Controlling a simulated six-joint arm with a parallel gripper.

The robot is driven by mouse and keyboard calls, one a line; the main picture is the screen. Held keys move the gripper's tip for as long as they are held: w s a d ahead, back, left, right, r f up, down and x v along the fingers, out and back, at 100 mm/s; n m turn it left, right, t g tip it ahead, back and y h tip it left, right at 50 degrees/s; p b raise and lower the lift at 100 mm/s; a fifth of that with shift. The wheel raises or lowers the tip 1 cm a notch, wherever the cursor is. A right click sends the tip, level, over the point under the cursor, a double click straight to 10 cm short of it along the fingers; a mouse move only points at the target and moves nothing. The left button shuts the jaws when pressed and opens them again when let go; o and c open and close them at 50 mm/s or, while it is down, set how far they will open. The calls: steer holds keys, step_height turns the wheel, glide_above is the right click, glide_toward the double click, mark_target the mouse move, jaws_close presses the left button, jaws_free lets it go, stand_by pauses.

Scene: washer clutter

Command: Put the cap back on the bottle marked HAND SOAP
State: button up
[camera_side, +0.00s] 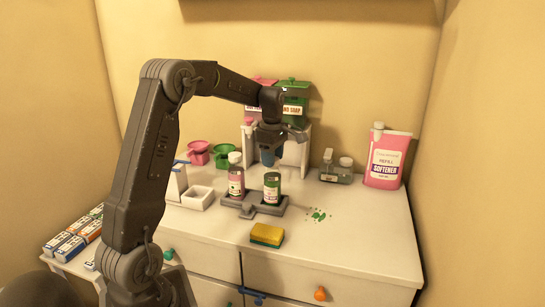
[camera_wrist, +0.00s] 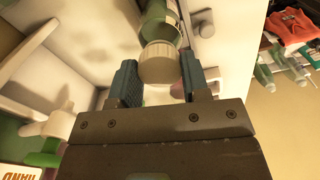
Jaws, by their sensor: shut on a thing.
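My gripper (camera_side: 269,158) is directly above the green bottle (camera_side: 272,190), which stands upright in a grey holder (camera_side: 246,210). In the wrist view my gripper (camera_wrist: 159,82) is shut on a white cap (camera_wrist: 158,62), with one blue finger on each side. The green bottle (camera_wrist: 157,22) shows just beyond the cap; I cannot tell whether cap and bottle touch. The fingers hide the cap in the side view. The bottle's label is too small to read. A green container (camera_side: 293,105) behind has a label ending in "SOAP".
A sponge (camera_side: 267,235) lies in front, green spill (camera_side: 319,215) to the right. A softener refill (camera_side: 386,160) stands at the back right. Pink and green funnels (camera_side: 199,152) are behind left.

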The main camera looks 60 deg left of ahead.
steer(key=shift+f, duration=0.2)
steer(key=o, duration=1)
steer(key=shift+c, duration=0.2)
steer(key=shift+o, duration=0.3)
steer(key=o, duration=0.3)
steer(key=shift+o, duration=0.2)
steer(key=shift+r, duration=3.5)
